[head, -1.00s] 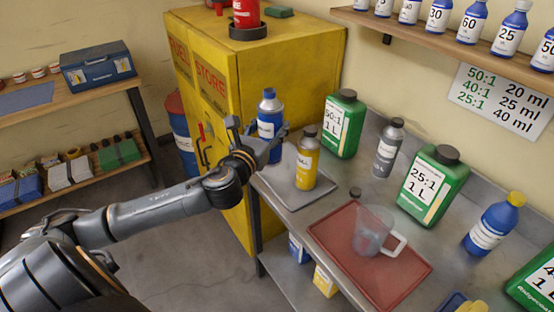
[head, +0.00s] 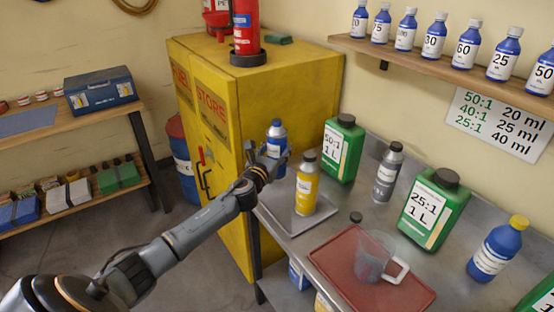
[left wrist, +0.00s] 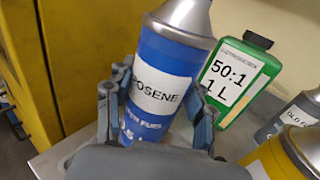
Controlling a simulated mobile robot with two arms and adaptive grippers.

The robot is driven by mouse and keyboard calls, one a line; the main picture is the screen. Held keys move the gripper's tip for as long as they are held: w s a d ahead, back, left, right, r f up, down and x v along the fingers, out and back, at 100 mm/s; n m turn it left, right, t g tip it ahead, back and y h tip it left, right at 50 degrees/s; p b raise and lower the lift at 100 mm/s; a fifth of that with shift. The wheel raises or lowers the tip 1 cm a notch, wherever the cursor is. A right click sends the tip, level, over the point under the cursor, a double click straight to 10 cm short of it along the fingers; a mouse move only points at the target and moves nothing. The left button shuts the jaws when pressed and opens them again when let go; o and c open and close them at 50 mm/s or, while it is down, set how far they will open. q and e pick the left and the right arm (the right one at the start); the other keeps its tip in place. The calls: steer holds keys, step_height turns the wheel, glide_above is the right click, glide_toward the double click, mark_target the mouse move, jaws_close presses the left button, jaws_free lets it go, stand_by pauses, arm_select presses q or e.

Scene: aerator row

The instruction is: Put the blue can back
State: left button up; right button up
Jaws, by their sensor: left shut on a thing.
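The blue can (head: 277,136) has a white label and a grey top. It shows large in the left wrist view (left wrist: 166,85), where its label reads "…OSENE". My left gripper (head: 268,158) is shut around its body, with a finger on each side in the left wrist view (left wrist: 160,95). The can is nearly upright beside the yellow cabinet, by the back left of the grey tray (head: 292,222). Its base is hidden, so I cannot tell whether it touches anything. My right gripper is not in view.
A yellow can (head: 307,183) stands on the grey tray. A green 50:1 jug (head: 342,150) and a grey can (head: 387,173) stand behind. A clear jug (head: 372,257) sits on the red tray (head: 330,262). The yellow cabinet (head: 225,160) stands left of the bench.

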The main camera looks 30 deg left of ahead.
mark_target(277, 157)
arm_select(q)
steer(key=shift+w+a+f+b, duration=0.15)
steer(key=shift+f+b, duration=0.3)
steer(key=shift+f, duration=1.35)
steer(key=shift+f, duration=0.15)
steer(key=o, duration=1.3)
steer(key=s, duration=0.4)
steer(key=s+d, duration=0.1)
steer(key=s, duration=0.3)
steer(key=s+d, duration=0.1)
steer(key=s, duration=0.2)
steer(key=shift+s+d+r, duration=0.2)
steer(key=shift+s+d, duration=0.05)
steer(key=shift+s, duration=0.15)
